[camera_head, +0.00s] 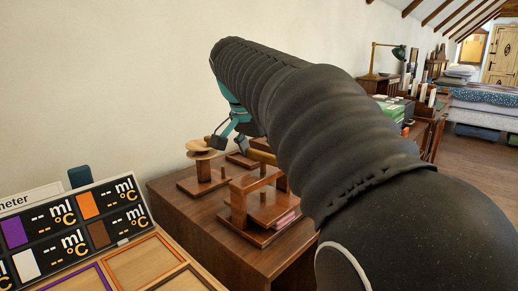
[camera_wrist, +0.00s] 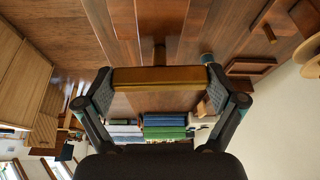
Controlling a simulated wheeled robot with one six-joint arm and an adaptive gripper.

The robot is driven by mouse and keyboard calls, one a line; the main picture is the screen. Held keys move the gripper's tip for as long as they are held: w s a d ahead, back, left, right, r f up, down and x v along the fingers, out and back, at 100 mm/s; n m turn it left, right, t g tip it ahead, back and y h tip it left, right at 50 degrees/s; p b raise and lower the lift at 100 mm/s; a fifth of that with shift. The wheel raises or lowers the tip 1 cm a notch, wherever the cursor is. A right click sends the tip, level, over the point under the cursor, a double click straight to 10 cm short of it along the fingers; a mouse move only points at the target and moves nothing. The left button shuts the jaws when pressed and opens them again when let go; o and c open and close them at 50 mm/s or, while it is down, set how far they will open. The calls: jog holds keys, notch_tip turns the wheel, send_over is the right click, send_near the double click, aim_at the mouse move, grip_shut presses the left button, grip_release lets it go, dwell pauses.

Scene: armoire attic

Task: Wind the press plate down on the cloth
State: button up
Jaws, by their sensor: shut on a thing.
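A wooden press (camera_head: 240,206) stands on the brown cabinet, with a post, a top beam and a base board. A pink folded cloth (camera_head: 285,220) lies at the right end of its base. A brass-coloured bar (camera_wrist: 160,79) runs straight between my fingers in the wrist view, with a short wooden shaft beyond its middle. Part of the bar shows beside my arm in the head view (camera_head: 262,156). My gripper (camera_wrist: 160,84) is shut on this bar, one finger at each end.
A wooden stand with a round pale top (camera_head: 201,153) is left of the press on the cabinet (camera_head: 180,214). A meter panel (camera_head: 75,228) and divided wooden tray (camera_head: 143,262) are at the front left. My arm hides much of the right.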

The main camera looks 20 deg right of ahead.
jog(key=shift+m+g+p, duration=0.55)
jog(key=shift+m+g, duration=0.05)
jog(key=shift+m, duration=1.1)
jog(key=shift+m, duration=0.3)
jog(key=o, duration=0.8)
jog(key=v, duration=1.2)
jog(key=shift+w+a, duration=0.1)
jog(key=shift+a, duration=0.1)
jog(key=shift+f, duration=0.1)
